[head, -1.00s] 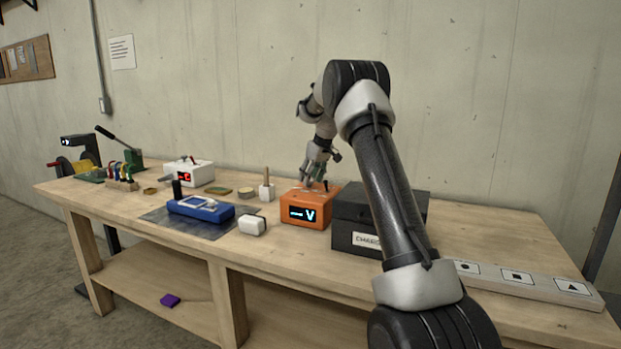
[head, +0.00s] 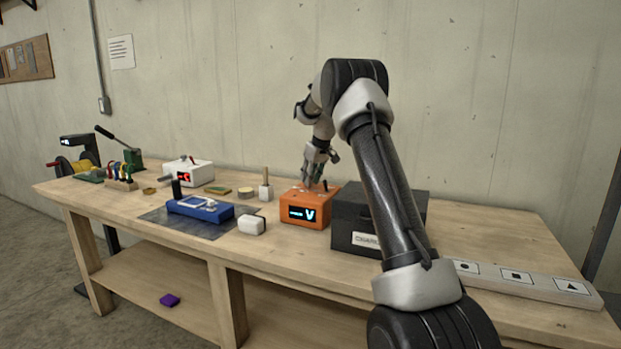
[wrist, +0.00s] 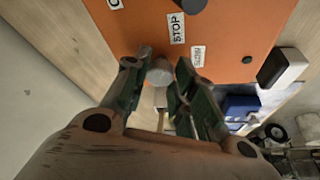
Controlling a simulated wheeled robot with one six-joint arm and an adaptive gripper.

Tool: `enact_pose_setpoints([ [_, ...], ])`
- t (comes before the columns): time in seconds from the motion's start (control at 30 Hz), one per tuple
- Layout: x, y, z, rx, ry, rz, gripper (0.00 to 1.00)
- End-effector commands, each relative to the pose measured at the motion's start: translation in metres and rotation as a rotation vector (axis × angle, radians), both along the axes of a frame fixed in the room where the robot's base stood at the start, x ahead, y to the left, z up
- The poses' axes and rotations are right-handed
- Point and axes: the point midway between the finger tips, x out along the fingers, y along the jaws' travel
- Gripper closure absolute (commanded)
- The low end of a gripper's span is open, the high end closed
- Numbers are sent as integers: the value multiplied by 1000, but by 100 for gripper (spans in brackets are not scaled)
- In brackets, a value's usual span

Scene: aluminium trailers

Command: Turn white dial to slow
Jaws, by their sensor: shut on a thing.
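The orange box (head: 306,207) stands on the bench and has a lit display on its front. In the wrist view the orange face (wrist: 225,30) fills the top. A pale round dial (wrist: 159,72) sits between the fingertips of my gripper (wrist: 160,78), which is shut on it. A label reading STOP (wrist: 177,28) and a label that seems to read SLOW (wrist: 198,56) lie beside the dial. A third label (wrist: 115,3) is cut off at the top edge. I cannot tell which way the dial points. In the head view my gripper (head: 316,181) is down at the box top.
A dark box (head: 352,220) stands close to the right of the orange box. A white block (head: 251,225) and a blue device (head: 200,208) are to the left. A dark knob (wrist: 192,4) shows on the orange face. Bare bench lies in front.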

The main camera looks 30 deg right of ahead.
Motion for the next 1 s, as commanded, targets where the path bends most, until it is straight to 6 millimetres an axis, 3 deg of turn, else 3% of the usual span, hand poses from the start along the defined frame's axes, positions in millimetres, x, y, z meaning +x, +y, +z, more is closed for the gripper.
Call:
enact_pose_setpoints([
  [1.0, 2, 8, 0, -2, -2, -830, 98],
])
